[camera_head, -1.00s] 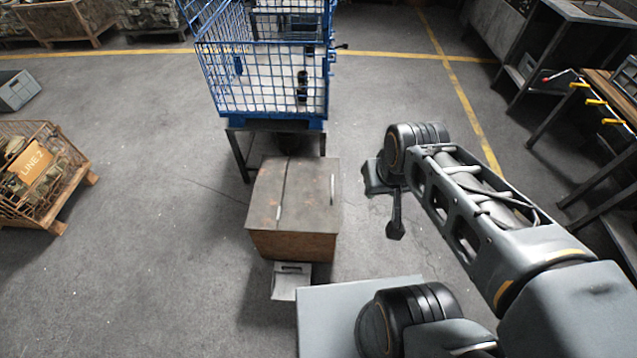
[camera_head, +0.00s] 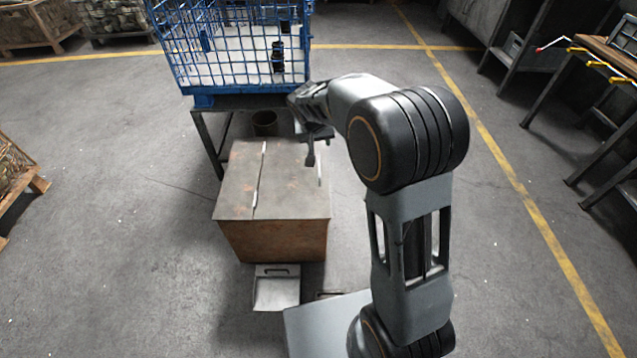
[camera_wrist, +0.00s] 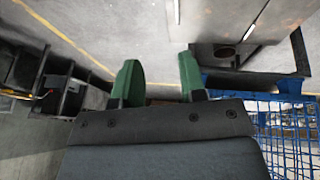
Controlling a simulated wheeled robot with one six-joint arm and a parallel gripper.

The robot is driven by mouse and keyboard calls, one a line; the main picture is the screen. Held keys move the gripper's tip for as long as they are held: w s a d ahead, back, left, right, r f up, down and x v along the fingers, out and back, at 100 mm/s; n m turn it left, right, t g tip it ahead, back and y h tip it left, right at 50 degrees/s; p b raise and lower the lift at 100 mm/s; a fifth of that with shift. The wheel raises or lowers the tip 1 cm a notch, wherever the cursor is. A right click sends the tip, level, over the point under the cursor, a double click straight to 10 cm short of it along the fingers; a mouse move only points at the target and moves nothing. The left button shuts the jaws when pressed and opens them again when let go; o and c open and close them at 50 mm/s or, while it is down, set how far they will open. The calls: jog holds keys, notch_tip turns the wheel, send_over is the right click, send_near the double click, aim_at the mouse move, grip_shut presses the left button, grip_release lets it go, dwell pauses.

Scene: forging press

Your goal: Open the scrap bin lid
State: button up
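The scrap bin (camera_head: 272,243) is a rusty brown box standing on the floor in the head view. My gripper (camera_head: 311,160) appears above the lid's far right part, close to the handle but with no visible contact. In the wrist view, the two green fingertips (camera_wrist: 160,80) stand apart with nothing between them. Part of the lid (camera_wrist: 215,15) and the pale handle (camera_wrist: 178,12) show beyond them at the top.
A blue wire cage (camera_head: 235,60) on a dark stand is just behind the bin, with a dark bucket (camera_head: 265,122) underneath. A grey dustpan-like piece (camera_head: 276,290) lies before the bin. A workbench (camera_head: 600,65) is at right. Floor to the left is open.

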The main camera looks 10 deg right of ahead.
jog(key=b, duration=0.4)
send_near(319, 170)
jog(key=b+x, duration=0.4)
jog(key=x, duration=0.4)
jog(key=shift+f, duration=0.15)
grip_shut()
